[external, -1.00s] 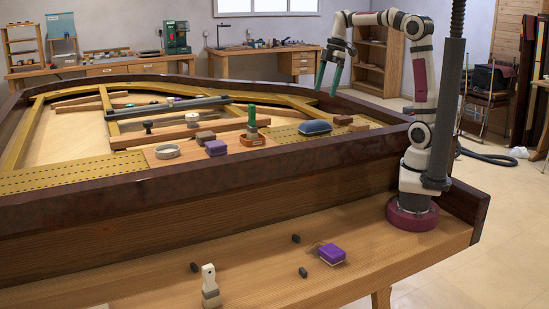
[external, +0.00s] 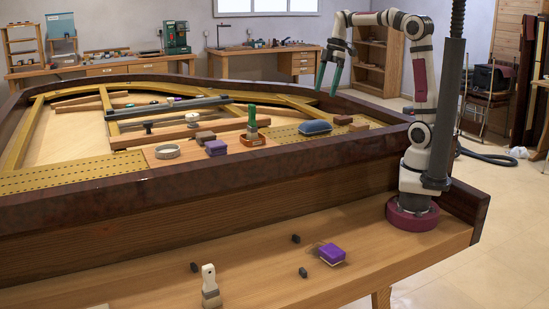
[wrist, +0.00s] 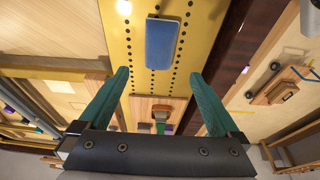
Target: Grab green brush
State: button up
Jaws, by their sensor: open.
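The green-handled brush (external: 252,117) stands upright inside the piano case, with its base on or in a small orange-brown tray (external: 252,140). In the wrist view the brush (wrist: 160,126) shows small, low between my fingers and beyond them. My gripper (external: 327,91) is raised above the far right side of the case, to the right of the brush and well apart from it. Its two green fingers are spread with nothing between them, as the wrist view (wrist: 158,73) also shows.
A blue rounded block (external: 315,127) lies on the gold plate, right of the brush. A purple-grey block (external: 216,148), a brown block (external: 205,137) and a pale ring (external: 167,151) lie to its left. The dark case rim (external: 300,155) runs along the front.

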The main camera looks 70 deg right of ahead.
jog(key=c, duration=0.6)
jog(key=n+t+h, duration=0.7)
jog(key=n+h, duration=0.5)
jog(key=n, duration=0.6)
send_near(254, 113)
jog(key=shift+t, duration=0.3)
jog(key=x, duration=1.1)
jog(key=shift+d+f, duration=0.2)
jog(key=shift+f, duration=0.1)
